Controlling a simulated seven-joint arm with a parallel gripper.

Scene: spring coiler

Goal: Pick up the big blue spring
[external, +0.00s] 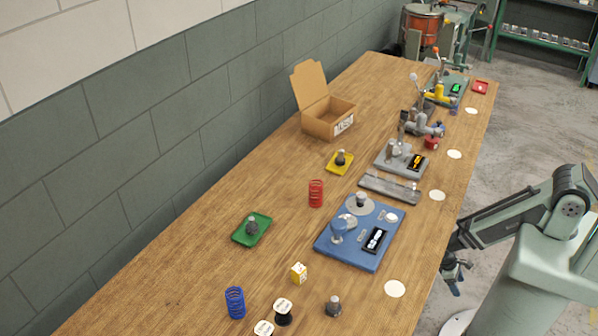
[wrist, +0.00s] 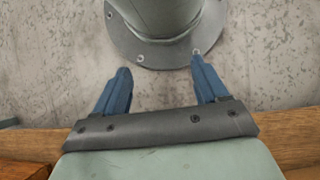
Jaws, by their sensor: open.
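The big blue spring (external: 235,302) stands upright on the wooden table near the front left in the external view. My gripper (external: 453,278) hangs beside the table's right edge, far to the right of the blue spring and not touching it. In the wrist view my gripper (wrist: 160,82) shows two blue fingers spread apart with nothing between them. The blue spring is not in the wrist view, which shows the floor and a grey round base with bolts.
A red spring (external: 316,194) stands mid-table. Near the blue spring are black-and-white spools (external: 283,312), a yellow-white block (external: 299,272) and a grey knob (external: 333,306). A blue machine plate (external: 360,236), a green plate (external: 252,230) and an open cardboard box (external: 328,118) stand farther back.

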